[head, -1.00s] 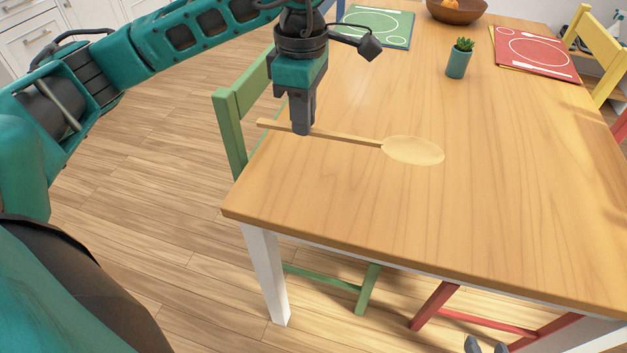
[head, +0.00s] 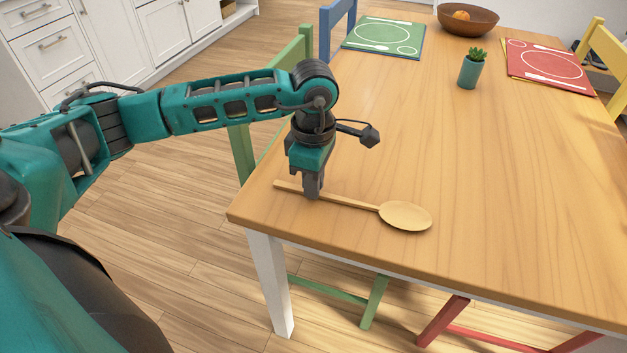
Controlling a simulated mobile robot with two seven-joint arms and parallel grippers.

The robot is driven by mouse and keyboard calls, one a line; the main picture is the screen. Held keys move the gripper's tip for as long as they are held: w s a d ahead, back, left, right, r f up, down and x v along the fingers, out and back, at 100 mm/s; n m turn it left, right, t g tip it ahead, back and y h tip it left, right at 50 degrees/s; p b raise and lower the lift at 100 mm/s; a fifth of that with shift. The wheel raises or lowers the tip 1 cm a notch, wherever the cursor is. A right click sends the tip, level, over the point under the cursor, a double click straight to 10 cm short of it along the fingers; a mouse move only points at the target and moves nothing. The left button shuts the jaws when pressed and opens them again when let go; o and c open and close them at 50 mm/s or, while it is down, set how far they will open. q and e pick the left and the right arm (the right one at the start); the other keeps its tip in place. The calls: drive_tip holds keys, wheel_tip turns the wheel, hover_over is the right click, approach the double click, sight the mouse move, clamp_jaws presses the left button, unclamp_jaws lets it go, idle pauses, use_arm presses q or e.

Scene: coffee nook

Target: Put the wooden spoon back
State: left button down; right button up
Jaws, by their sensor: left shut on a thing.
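The wooden spoon (head: 405,215) is at the near left part of the wooden table, its bowl to the right and its handle to the left. My left gripper (head: 313,193) points down and is shut on the handle, left of its middle. The spoon is roughly level and looks very close to the tabletop (head: 480,180); I cannot tell for sure whether it touches. The fingertips hide a short piece of the handle. My right gripper does not show.
A small potted plant (head: 471,70), a green placemat (head: 385,35), a red placemat (head: 545,62) and a brown bowl (head: 468,20) stand farther back. A green chair (head: 240,150) is at the left edge. The table's middle is clear.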

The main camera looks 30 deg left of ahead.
use_arm(q)
drive_tip(key=c, duration=1.1)
unclamp_jaws()
drive_tip(key=shift+c, duration=0.2)
drive_tip(key=shift+f, duration=0.15)
wheel_tip(320, 180, up, 13)
drive_tip(key=p, duration=0.2)
drive_tip(key=shift+s+a, duration=0.3)
drive_tip(key=shift+a, duration=0.15)
drive_tip(key=shift+f, duration=0.15)
